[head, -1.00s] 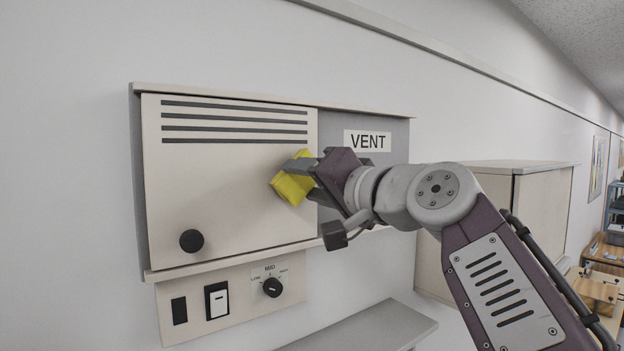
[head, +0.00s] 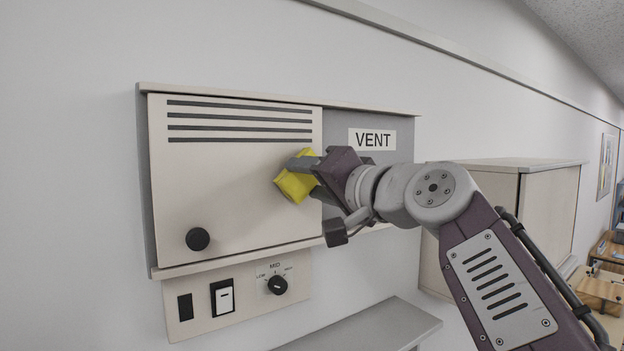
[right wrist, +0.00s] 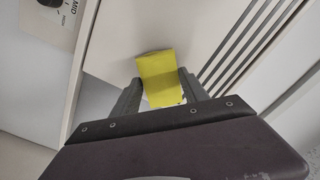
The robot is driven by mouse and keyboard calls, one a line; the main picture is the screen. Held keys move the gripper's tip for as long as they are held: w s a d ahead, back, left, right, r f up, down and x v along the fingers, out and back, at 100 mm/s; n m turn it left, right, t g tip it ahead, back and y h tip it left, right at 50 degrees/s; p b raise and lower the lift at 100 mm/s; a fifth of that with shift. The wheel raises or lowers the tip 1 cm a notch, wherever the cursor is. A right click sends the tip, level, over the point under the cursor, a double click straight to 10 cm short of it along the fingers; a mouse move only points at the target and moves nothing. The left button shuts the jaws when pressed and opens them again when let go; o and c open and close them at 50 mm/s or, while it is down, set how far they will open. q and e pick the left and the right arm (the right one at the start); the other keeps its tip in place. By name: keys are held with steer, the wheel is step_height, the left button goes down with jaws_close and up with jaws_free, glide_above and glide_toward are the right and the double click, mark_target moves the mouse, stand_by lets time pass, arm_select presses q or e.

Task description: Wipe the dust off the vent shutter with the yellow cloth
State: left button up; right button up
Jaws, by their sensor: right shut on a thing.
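The vent shutter (head: 235,185) is a cream panel with dark slots along its top and a black round knob (head: 198,239) at its lower left. It covers the left part of the wall unit. My right gripper (head: 304,180) is shut on the yellow cloth (head: 296,186) in front of the shutter's right edge. In the right wrist view the cloth (right wrist: 160,78) sits between the two fingers, against or just off the panel; I cannot tell whether it touches. No separate dust patch can be made out. My left gripper is not in view.
A grey panel with a VENT label (head: 372,139) lies right of the shutter. Below is a control strip with a switch (head: 222,297) and a MID dial (head: 277,285). A grey ledge (head: 365,330) juts out at the bottom. A cream cabinet (head: 540,210) stands on the right.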

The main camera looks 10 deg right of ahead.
steer(key=shift+w+a, duration=0.2)
steer(key=shift+w, duration=0.2)
step_height(320, 180, up, 4)
stand_by(0.4)
step_height(320, 180, down, 4)
steer(key=b, duration=0.3)
steer(key=shift+f, duration=0.1)
